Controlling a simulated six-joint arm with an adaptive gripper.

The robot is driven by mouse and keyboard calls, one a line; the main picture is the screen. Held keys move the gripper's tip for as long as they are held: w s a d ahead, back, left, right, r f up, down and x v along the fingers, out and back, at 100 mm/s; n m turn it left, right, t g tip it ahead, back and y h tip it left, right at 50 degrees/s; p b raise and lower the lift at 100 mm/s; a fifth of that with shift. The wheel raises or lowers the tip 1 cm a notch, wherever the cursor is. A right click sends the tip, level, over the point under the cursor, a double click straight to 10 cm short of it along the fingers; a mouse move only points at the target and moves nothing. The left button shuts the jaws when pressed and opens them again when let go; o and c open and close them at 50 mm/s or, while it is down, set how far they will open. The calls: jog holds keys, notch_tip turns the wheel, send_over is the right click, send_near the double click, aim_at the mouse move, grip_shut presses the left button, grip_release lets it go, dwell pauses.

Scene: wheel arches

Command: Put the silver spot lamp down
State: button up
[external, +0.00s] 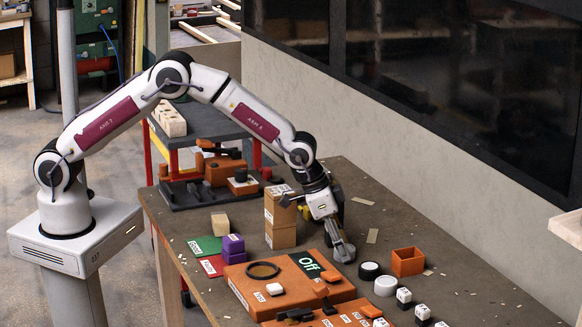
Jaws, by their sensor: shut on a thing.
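My gripper (341,240) points down over the workbench, just right of the orange panel marked "Off". It is shut on a small grey, silver-looking piece (345,254), which I take to be the silver spot lamp. The piece is low, close to the bench top; I cannot tell whether it touches the bench. The fingers hide part of it, and its shape is hard to make out at this size.
The orange "Off" panel (290,287) with a black ring lies left of my gripper. Black and white round pieces (385,286) and an open orange box (407,262) are to the right. Bare bench lies beyond.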

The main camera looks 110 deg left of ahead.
jog(key=shift+f, duration=0.15)
jog(key=o, duration=0.8)
jog(key=shift+r, duration=0.2)
jog(key=shift+s+d+r, duration=0.1)
jog(key=shift+s+r, duration=0.1)
jog(key=shift+r, duration=0.5)
notch_tip(320, 180, up, 8)
jog(key=shift+s+r, duration=0.2)
jog(key=shift+s, duration=0.1)
jog(key=shift+d, duration=0.15)
